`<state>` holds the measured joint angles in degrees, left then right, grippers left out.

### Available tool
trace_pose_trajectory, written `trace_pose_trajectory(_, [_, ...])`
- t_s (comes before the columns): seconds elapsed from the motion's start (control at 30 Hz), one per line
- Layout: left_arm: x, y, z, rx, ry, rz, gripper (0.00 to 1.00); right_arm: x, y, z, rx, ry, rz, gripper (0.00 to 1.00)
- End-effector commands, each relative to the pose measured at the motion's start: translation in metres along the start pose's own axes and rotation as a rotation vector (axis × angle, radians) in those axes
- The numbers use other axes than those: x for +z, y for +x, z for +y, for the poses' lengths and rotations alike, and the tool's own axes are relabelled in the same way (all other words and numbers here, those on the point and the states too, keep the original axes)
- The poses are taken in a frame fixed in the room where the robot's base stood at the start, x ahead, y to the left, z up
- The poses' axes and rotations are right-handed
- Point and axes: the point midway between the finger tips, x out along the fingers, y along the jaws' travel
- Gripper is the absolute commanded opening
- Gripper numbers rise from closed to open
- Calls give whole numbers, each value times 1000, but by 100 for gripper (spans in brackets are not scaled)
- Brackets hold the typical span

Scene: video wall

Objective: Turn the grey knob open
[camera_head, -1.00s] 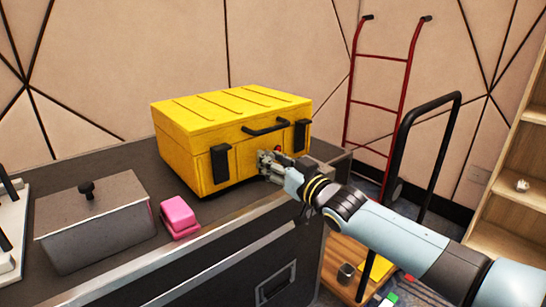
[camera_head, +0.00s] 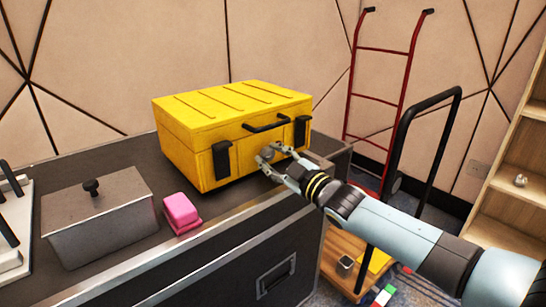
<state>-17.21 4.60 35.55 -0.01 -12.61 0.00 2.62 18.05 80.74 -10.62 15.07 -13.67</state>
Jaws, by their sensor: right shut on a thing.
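A yellow case (camera_head: 228,158) with a black handle and two black latches stands closed on the dark cabinet top (camera_head: 120,165). A small round grey knob (camera_head: 267,152) shows on its front, between the latches and below the handle. My right gripper (camera_head: 270,160) is at the case front, with its fingers around the knob and shut on it. The fingers partly hide the knob, so its turn angle cannot be read. My left gripper is not in view.
A grey lidded box (camera_head: 98,225) and a pink block (camera_head: 180,212) stand left on the cabinet. A red hand truck (camera_head: 383,50), a black-handled cart (camera_head: 428,140) and wooden shelves (camera_head: 510,195) are at the right.

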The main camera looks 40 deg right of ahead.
Motion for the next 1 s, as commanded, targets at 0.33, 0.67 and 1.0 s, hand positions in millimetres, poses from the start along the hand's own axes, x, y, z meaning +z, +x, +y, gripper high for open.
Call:
trace_pose_trajectory(0.33, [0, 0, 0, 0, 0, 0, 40, 2, -1, -2, -5, -65, -1, 0])
trace_pose_trajectory(0.67, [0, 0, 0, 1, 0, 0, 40, 2, -1, -2, -5, -66, -1, 0])
trace_pose_trajectory(1.0, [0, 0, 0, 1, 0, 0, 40, 1, 0, -1, -4, -65, 1, 55])
